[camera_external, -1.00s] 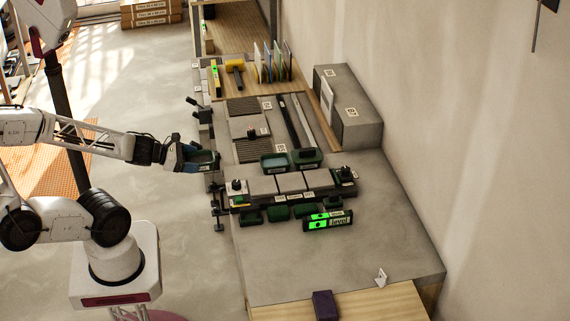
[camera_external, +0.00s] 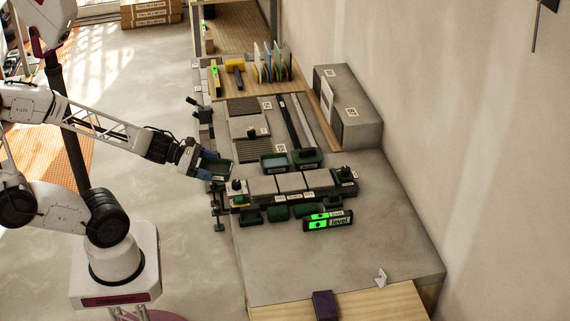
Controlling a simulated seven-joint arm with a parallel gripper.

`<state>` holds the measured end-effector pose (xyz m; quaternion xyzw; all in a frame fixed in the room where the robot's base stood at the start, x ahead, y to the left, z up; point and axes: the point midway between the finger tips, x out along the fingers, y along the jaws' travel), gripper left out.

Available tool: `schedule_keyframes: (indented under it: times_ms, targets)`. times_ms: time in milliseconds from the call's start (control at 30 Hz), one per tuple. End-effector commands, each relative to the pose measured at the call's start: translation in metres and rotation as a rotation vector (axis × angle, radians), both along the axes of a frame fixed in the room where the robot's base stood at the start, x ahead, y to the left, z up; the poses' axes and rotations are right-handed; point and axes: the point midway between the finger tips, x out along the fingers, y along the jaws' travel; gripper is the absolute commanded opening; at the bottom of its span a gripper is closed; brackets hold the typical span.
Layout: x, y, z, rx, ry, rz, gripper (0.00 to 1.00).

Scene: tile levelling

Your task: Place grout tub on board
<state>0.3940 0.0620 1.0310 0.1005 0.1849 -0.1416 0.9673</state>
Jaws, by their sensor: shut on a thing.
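My gripper (camera_external: 197,164) is at the left edge of the bench, shut on a small dark green tub (camera_external: 218,168), which looks like the grout tub. The tub is held roughly upright at the bench edge; I cannot tell how high it is above the surface. A grey board (camera_external: 273,122) lies on the bench to the upper right of my gripper, with a tile and long dark strips on it. Two other green tubs stand near its front edge, one with pale blue content (camera_external: 274,163) and one with a dark item (camera_external: 306,158).
A row of grey tiles (camera_external: 291,182) on a dark rail, with black clamps at both ends, lies right of my gripper. Small green trays (camera_external: 278,212) and a bright green level (camera_external: 328,220) are in front of it. A grey block (camera_external: 347,108) stands behind. The front bench is mostly clear.

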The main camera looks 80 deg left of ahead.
Motion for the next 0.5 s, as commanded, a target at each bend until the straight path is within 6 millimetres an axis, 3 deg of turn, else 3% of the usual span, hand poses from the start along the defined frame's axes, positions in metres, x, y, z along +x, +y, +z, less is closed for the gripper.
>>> schedule_keyframes:
  times_ms: [500]
  targets:
    - [0.035, -0.071, 0.002, 0.003, 0.001, -0.276, 0.37]
